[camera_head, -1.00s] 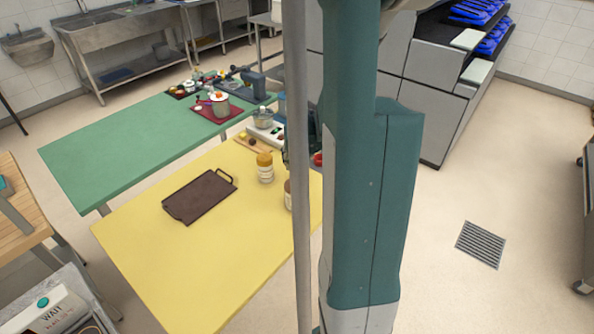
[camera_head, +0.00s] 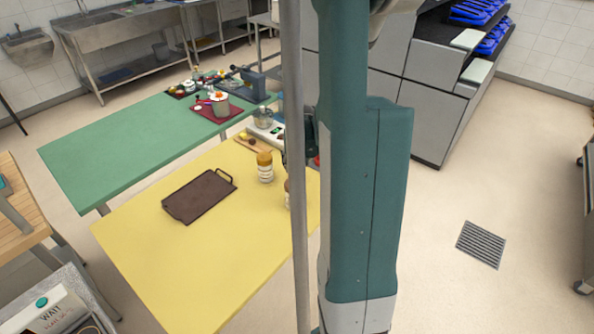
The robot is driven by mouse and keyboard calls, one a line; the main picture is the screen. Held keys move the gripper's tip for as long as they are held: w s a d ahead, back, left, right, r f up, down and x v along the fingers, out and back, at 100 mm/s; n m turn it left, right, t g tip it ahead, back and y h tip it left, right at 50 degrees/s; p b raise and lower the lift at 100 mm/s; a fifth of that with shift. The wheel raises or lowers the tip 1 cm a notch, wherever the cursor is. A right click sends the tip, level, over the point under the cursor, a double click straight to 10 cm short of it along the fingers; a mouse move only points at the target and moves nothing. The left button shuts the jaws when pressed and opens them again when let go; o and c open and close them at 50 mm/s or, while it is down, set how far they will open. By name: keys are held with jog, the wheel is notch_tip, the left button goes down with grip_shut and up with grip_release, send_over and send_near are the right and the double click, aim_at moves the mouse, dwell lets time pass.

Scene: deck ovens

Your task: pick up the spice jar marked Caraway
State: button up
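A jar with an orange-brown lid and a pale label (camera_head: 265,168) stands upright on the yellow table. A second jar (camera_head: 287,196) stands nearer and to its right, mostly hidden behind a grey pole. The labels are too small to read, so I cannot tell which jar is Caraway. A dark part, seemingly my gripper (camera_head: 295,152), shows beside the pole, above the table's right side. My arm and the pole hide most of it, and its fingers cannot be made out.
A dark brown tray with a handle (camera_head: 200,196) lies on the yellow table (camera_head: 210,270). A small board with food (camera_head: 250,144) and a scale with a bowl (camera_head: 265,122) are near its far edge. The green table (camera_head: 130,145) is behind. The yellow table's front is clear.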

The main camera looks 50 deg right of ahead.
aim_at(296, 168)
jog(key=shift+f, duration=0.1)
jog(key=shift+b+x, duration=0.55)
jog(key=shift+x, duration=1.95)
jog(key=shift+w, duration=0.1)
jog(key=shift+c, duration=0.7)
jog(key=c, duration=1)
